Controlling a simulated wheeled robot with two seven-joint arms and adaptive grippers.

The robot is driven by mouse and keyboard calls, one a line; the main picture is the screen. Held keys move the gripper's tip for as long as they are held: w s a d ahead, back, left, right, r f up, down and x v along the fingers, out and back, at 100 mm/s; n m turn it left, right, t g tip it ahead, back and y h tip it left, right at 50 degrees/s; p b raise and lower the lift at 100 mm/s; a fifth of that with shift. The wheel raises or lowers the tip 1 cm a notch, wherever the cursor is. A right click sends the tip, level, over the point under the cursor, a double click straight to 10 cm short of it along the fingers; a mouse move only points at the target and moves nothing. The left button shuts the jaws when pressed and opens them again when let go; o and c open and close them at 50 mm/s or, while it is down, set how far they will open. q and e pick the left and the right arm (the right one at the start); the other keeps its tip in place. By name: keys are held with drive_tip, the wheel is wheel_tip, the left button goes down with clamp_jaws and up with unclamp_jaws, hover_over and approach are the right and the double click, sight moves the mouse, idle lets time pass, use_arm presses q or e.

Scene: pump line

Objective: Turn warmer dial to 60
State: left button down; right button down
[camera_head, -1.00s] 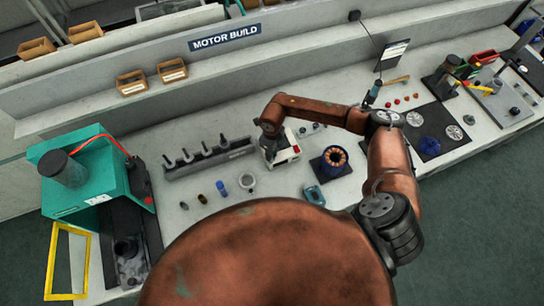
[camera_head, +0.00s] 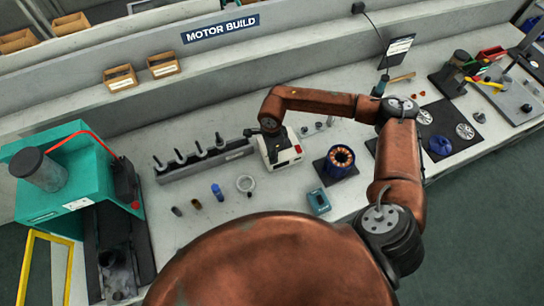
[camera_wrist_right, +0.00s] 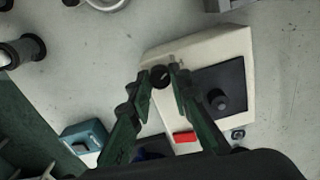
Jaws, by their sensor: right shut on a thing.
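The warmer is a small white box (camera_head: 286,152) with a red patch, standing on the bench in the head view. In the right wrist view the white box (camera_wrist_right: 218,48) carries a dark square plate with a black knob (camera_wrist_right: 218,99) and a red block. A small round black dial (camera_wrist_right: 160,76) sits near the box's edge. My right gripper (camera_wrist_right: 162,74) has its green fingertips on both sides of this dial, closed on it. In the head view my right gripper (camera_head: 268,130) is over the back left of the box. The dial's marks cannot be read. My left gripper is out of view.
A rack with several upright pegs (camera_head: 205,160) stands left of the warmer. A copper-wound stator (camera_head: 341,160) is to its right and a teal block (camera_head: 319,202) in front. A teal machine (camera_head: 65,185) is at the left. Small parts lie on the bench between.

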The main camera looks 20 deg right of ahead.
drive_tip(key=shift+n+b, duration=0.3)
drive_tip(key=shift+n, duration=0.2)
drive_tip(key=c, duration=1.8)
unclamp_jaws()
drive_tip(key=shift+o, duration=0.2)
drive_tip(key=shift+r, duration=0.1)
wheel_tip(320, 180, up, 12)
